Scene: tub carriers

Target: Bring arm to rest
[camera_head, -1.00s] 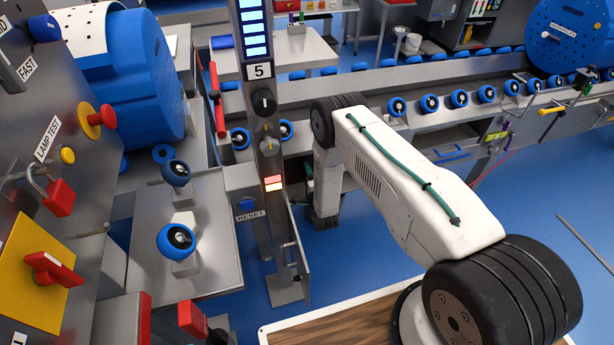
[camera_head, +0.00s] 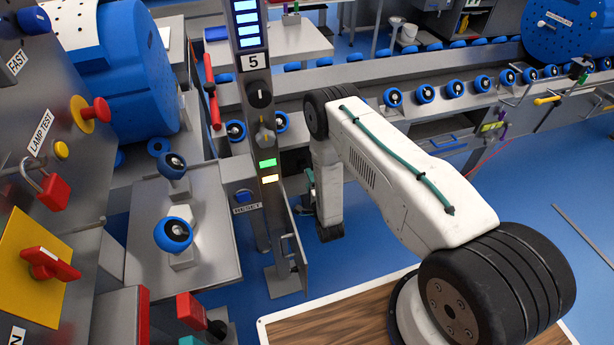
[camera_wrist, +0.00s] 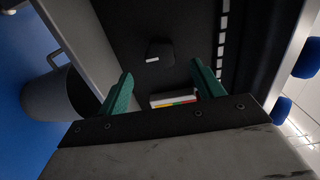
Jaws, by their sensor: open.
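My arm (camera_head: 410,190) is white with black joints and a green cable. In the head view it reaches from the lower right to an elbow beside the grey control post (camera_head: 256,120), and its forearm (camera_head: 327,190) hangs down behind. My gripper fingers are hidden or too small to make out there. In the wrist view my gripper (camera_wrist: 164,88) has two green fingers standing wide apart, with nothing between them. Beyond them are a dark surface and a small patch with coloured stripes (camera_wrist: 174,98).
Blue-rimmed rollers line the conveyor (camera_head: 360,80) behind. A control panel (camera_head: 50,150) stands close on the left. A grey bucket (camera_wrist: 58,100) shows in the wrist view. Blue floor is open at right.

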